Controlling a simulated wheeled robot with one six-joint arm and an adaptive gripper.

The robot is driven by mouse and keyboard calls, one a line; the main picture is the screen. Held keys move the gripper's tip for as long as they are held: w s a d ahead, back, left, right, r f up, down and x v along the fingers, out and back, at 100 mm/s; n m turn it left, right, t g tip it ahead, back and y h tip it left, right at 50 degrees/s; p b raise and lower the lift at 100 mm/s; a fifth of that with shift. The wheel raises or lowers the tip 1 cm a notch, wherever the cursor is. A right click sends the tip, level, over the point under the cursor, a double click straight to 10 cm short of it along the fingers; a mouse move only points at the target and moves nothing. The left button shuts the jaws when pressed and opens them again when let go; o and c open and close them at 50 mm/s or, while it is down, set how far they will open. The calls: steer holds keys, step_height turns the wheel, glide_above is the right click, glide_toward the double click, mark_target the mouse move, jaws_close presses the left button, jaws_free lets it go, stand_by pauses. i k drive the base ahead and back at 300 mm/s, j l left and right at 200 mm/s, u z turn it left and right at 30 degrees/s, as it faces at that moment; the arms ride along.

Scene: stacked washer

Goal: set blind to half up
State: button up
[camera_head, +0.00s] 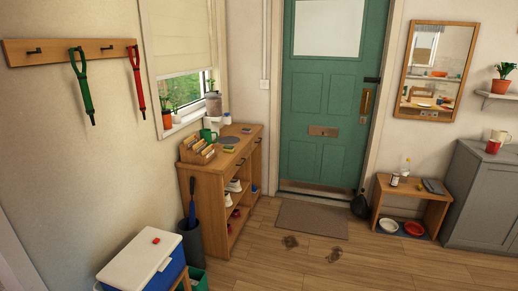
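A cream blind (180,35) hangs in the window on the left wall. Its top is cut off by the upper picture edge. Its straight lower edge lies well down the window, and a strip of glass (182,92) with greenery outside shows below it. I cannot make out a cord or handle on the blind. My gripper is not in view.
Potted plants (167,118) stand on the window sill. A wooden shelf unit (222,165) with a card box, mug and shoes stands beneath. A cooler box (142,264) and an umbrella bin (191,241) stand in front. The floor (285,268) at centre is clear except dark marks.

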mark_target(169, 66)
steer(key=i, duration=1.2)
steer(key=i+u, duration=0.1)
steer(key=i, duration=1.05)
steer(key=i+l, duration=0.2)
steer(key=i, duration=1)
steer(key=i+u, duration=0.4)
steer(key=k+l, duration=0.05)
steer(key=k, duration=0.05)
